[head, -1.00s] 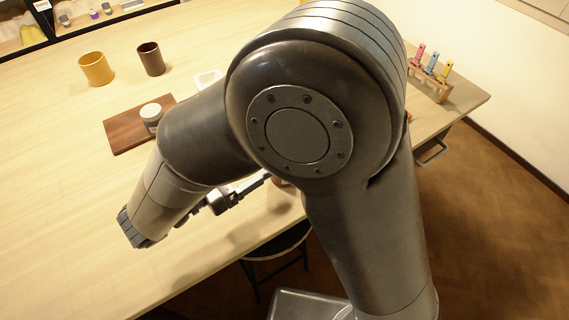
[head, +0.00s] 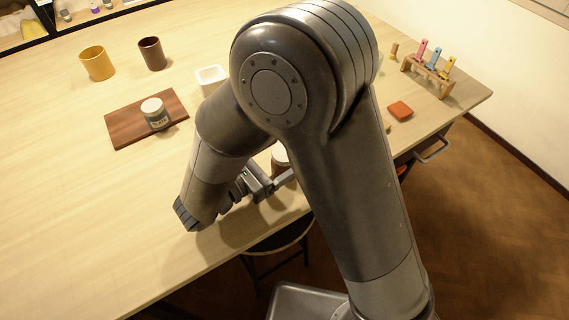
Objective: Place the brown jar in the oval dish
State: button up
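A jar with a pale lid and a brown body (head: 280,160) stands near the table's front edge, partly hidden by my arm. My gripper (head: 284,181) is low over the table, just in front of this jar. Its fingertips run behind my arm, so I cannot see whether they are open or touch the jar. A small white dish (head: 209,77) with rounded corners lies farther back, partly covered by my arm; no clearly oval dish shows. A dark brown open cup (head: 152,55) stands at the back left.
A grey, white-lidded labelled jar (head: 156,114) stands on a brown board (head: 125,123). A yellow cup (head: 97,64) is behind it. An orange-red block (head: 400,110) and a wooden rack (head: 428,76) of coloured tools are at the right. The left front table is clear.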

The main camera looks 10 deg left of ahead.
jog(key=shift+x, duration=1.55)
jog(key=shift+c, duration=0.3)
jog(key=c, duration=1.3)
jog(key=shift+r, duration=0.1)
jog(key=shift+c, duration=0.2)
